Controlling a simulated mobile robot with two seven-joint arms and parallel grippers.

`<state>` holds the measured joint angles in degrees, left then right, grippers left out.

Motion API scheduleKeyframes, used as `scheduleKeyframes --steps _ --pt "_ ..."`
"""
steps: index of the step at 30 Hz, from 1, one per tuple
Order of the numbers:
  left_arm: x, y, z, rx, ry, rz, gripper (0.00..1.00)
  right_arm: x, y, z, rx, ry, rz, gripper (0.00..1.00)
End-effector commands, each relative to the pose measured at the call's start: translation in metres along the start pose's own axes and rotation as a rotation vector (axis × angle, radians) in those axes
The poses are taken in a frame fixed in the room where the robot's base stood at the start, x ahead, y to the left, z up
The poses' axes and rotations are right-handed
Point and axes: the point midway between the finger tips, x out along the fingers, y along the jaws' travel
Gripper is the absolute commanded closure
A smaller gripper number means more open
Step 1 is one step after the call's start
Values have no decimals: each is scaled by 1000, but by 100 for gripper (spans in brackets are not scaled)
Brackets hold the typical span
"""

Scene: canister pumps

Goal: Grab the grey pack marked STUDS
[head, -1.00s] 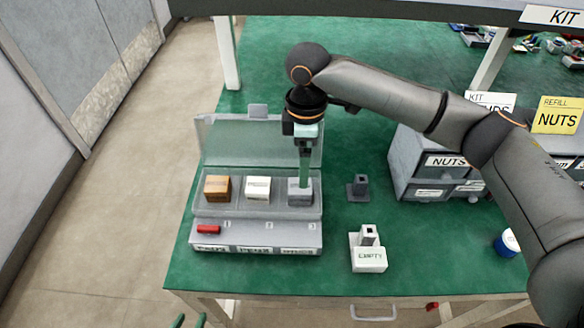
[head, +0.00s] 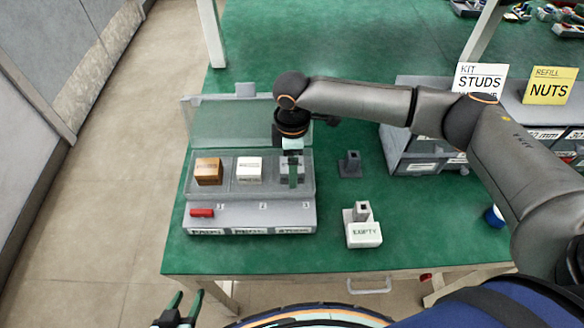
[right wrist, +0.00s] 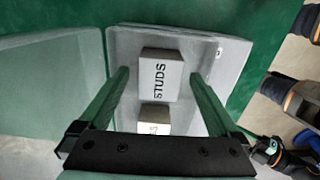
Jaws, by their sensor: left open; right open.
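The grey pack marked STUDS (head: 301,171) sits in the rightmost compartment, number 3, of the open clear-lidded case (head: 222,216). In the right wrist view the pack (right wrist: 160,76) lies between the two green fingers, with gaps on both sides. A smaller pale face with STUDS lettering (right wrist: 155,117) shows below it. My right gripper (head: 292,182) reaches down over that compartment, open, and its fingers partly hide the pack in the head view. My left gripper (head: 187,298) is open and empty, low at the left off the table's front edge.
A brown pack (head: 208,172) and a white pack (head: 249,170) fill the other compartments. A red piece (head: 202,212) lies on the case's front ledge. A grey pump (head: 350,165) and a white EMPTY canister (head: 363,230) stand to the right. Grey drawers (head: 405,150) are behind.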

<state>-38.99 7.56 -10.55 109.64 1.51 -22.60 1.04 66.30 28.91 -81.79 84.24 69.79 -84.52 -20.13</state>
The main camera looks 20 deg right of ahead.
Motion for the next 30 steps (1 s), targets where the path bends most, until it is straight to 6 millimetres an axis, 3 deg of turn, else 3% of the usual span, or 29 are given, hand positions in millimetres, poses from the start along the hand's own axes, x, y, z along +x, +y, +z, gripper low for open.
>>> scheduleKeyframes --steps 4,12,30 --pt "1 0 -1 0 2 0 50 16 0 0 0 0 0 3" --pt "1 0 -1 0 3 0 50 19 0 0 -1 1 1 3" --pt "1 0 -2 -1 4 0 50 18 0 0 0 1 1 70"
